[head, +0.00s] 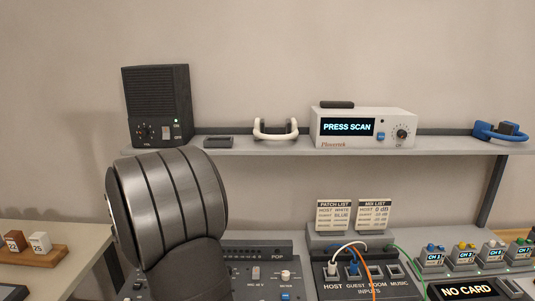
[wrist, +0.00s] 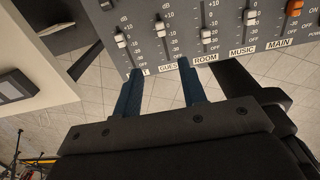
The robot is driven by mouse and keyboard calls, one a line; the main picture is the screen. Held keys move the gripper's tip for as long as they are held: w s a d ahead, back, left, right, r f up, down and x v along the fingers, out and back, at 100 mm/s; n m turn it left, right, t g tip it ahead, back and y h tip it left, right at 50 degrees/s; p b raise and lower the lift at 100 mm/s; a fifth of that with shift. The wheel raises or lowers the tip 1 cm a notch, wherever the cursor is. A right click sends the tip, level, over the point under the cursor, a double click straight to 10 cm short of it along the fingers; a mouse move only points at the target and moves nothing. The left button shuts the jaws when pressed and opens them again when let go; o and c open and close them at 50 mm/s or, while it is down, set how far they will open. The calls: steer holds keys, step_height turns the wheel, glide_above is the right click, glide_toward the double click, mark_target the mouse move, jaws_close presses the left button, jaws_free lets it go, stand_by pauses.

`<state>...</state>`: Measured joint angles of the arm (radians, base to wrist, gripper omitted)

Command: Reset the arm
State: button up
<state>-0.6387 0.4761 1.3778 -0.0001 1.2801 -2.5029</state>
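My gripper (wrist: 163,78) shows in the wrist view as two blue fingers standing apart, with nothing visible between them. Their tips are at the edge of the grey mixer panel (wrist: 222,38), just below the GUEST and ROOM labels; I cannot tell whether they touch it. In the head view a large ribbed grey part of my arm (head: 170,205) stands left of centre, in front of the mixer (head: 255,262). My gripper is not visible in that view.
A shelf (head: 250,147) holds a black speaker (head: 157,105), a white cable loop (head: 276,130) and a scanner box (head: 332,140) reading PRESS SCAN. Below are the inputs box (head: 325,291) with cables, several channel blocks (head: 433,257) and a NO CARD display (head: 468,289). A wooden tray (head: 30,258) is at left.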

step_height(320, 180, down, 16)
steer(key=shift+f, duration=0.1)
steer(key=s, duration=0.7)
steer(key=shift+s+f, duration=0.3)
step_height(320, 180, up, 18)
steer(key=w+d+f+m, duration=0.2)
steer(key=w+d, duration=0.3)
steer(key=w, duration=0.3)
steer(key=w+d+f+m+h, duration=0.1)
steer(key=w+d+m, duration=0.4)
steer(key=w, duration=0.2)
steer(key=shift+w+d+f+t+h, duration=0.15)
steer(key=shift+w+f+t+h, duration=0.15)
steer(key=shift+w+f, duration=0.1)
stand_by(1.5)
steer(key=s+a+r+n+y, duration=0.1)
steer(key=s+a+n, duration=0.6)
steer(key=s, duration=0.9)
steer(key=a, duration=0.3)
steer(key=shift+a+r+g, duration=0.15)
steer(key=shift+r+g, duration=0.05)
steer(key=shift+g, duration=0.2)
